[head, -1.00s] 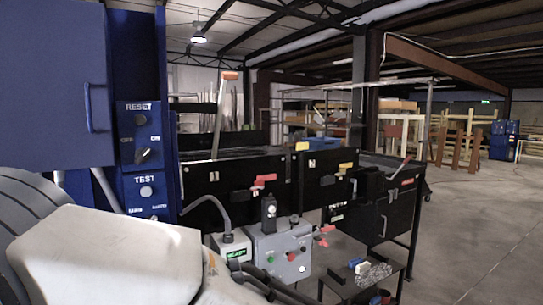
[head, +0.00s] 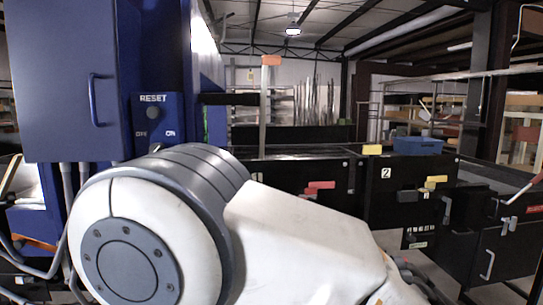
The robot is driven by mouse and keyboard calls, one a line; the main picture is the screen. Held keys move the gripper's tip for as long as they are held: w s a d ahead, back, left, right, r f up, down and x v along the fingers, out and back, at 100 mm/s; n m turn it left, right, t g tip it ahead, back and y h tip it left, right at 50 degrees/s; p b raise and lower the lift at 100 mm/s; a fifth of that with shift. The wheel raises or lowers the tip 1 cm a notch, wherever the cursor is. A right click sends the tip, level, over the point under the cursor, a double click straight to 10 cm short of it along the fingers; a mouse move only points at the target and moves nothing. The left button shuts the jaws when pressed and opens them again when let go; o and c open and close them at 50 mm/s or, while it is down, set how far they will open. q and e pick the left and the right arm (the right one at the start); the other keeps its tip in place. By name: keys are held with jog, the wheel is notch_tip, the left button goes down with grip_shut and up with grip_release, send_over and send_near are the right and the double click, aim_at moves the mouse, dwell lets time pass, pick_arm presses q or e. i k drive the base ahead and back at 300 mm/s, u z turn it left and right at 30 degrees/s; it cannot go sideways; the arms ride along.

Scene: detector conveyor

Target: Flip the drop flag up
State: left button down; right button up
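I cannot tell for certain which part is the drop flag. An upright pale post with an orange top (head: 271,60) stands behind the near edge of the black conveyor (head: 270,178). At the far right, a slanted thin lever with a red end (head: 538,179) rises beside a black box (head: 500,250). Red handles (head: 320,185) and yellow handles (head: 436,182) sit on the conveyor's front side. My white and grey arm fills the lower middle and hides what lies behind it. Neither gripper shows.
A blue cabinet (head: 60,70) with a RESET and ON panel (head: 158,112) stands close on the left. A blue bin (head: 418,146) and a yellow block (head: 372,150) are on the conveyor top. Racks stand behind. Little open floor shows.

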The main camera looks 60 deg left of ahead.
aim_at(266, 60)
jog(key=u, duration=0.35)
jog(key=i, duration=0.65)
jog(key=u, duration=1.2)
jog(key=i, duration=0.65)
jog(key=u, duration=0.7)
